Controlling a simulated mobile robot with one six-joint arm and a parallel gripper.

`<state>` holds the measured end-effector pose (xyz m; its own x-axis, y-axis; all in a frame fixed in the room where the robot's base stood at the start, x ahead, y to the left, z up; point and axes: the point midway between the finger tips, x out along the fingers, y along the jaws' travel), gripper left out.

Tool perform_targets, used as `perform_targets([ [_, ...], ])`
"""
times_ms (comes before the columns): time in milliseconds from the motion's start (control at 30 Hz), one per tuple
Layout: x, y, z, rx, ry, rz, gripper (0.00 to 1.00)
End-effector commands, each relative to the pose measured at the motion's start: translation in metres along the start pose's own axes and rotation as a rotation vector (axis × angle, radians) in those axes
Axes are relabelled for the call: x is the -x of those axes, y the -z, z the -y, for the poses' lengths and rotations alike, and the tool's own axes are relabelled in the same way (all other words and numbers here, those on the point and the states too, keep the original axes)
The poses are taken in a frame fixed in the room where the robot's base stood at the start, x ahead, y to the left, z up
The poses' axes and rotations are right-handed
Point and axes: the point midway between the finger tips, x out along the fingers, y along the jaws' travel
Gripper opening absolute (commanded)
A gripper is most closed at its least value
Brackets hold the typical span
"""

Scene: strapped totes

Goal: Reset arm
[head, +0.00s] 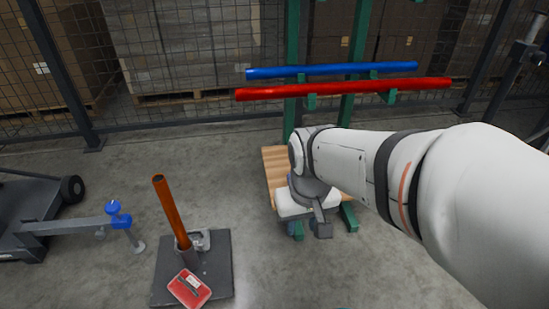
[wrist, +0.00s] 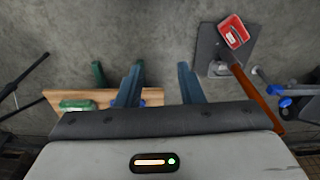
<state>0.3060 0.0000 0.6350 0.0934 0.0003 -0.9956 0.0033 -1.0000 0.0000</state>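My arm (head: 360,165) reaches in from the right in the head view, with its wrist above the wooden board. My gripper (head: 309,229) hangs below the wrist, partly hidden by its own body. In the wrist view my gripper (wrist: 158,76) shows two blue-grey fingers set well apart, with only bare floor between them. It holds nothing. The wooden board (head: 272,164) belongs to a green-framed rack (head: 289,110). Much of the board is hidden behind my wrist.
A blue tube (head: 330,71) and a red tube (head: 345,90) lie across the rack's arms. An orange tube (head: 170,210) leans upright on a dark plate (head: 218,265) beside a red box (head: 189,288). A blue-topped stand (head: 118,215) is left. Mesh fencing (head: 200,60) closes the back.

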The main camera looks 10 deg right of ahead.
Motion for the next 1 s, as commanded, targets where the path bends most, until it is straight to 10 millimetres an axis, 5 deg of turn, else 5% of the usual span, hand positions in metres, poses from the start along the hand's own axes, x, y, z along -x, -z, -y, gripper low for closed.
perform_targets([
  [233,0.002,0.001,0.0,-0.001,0.001,0.0,0.34],
  [367,0.021,0.005,0.002,0.002,0.01,-0.004,0.34],
  [1000,0.237,0.03,0.004,0.017,0.03,-0.074,0.34],
])
